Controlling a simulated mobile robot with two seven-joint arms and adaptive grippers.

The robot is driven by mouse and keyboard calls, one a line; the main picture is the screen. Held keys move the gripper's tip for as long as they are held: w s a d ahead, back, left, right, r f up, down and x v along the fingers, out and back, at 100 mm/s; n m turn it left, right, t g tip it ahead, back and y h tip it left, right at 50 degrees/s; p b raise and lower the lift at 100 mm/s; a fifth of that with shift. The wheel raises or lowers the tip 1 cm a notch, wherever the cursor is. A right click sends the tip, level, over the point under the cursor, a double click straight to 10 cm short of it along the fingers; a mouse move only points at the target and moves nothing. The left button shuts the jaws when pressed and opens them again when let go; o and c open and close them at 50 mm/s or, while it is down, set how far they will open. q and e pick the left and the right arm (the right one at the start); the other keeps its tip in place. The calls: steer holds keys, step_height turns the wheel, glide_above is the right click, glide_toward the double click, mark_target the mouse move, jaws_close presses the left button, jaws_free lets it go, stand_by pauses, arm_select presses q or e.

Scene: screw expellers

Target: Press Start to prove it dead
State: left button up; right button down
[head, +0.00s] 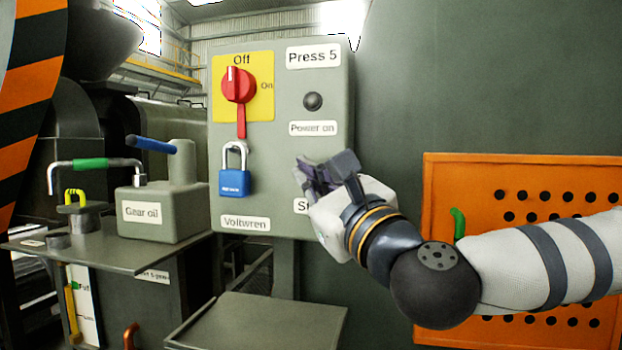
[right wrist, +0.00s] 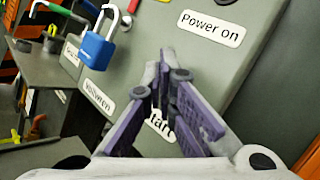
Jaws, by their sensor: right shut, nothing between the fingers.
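The grey control box labelled Press 5 (head: 281,200) stands in front of me. Its red rotary switch (head: 238,85) points up to Off. A blue padlock (head: 234,182) hangs below the switch at the red strip; it also shows in the right wrist view (right wrist: 98,50). The Power on lamp (head: 312,101) looks dark. My right gripper (head: 312,172) is shut and empty in front of the panel's lower right. It partly covers the Start label (right wrist: 160,126). The Start button itself is hidden behind the gripper, and I cannot tell whether the fingertips touch it. My left gripper is not in view.
A gear oil can (head: 165,200) with a blue handle stands on the bench at left. A grey tray (head: 260,325) juts out below the box. An orange perforated panel (head: 480,172) is at right, behind my right arm.

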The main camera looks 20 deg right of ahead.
stand_by(0.6)
steer(key=shift+w+d, duration=0.25)
steer(key=shift+w, duration=0.1)
steer(key=shift+w+d, duration=0.1)
steer(key=shift+w, duration=0.05)
stand_by(0.3)
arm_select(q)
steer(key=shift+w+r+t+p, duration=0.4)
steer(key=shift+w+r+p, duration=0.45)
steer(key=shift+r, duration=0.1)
arm_select(e)
steer(key=s+a, duration=0.4)
steer(key=s, duration=0.2)
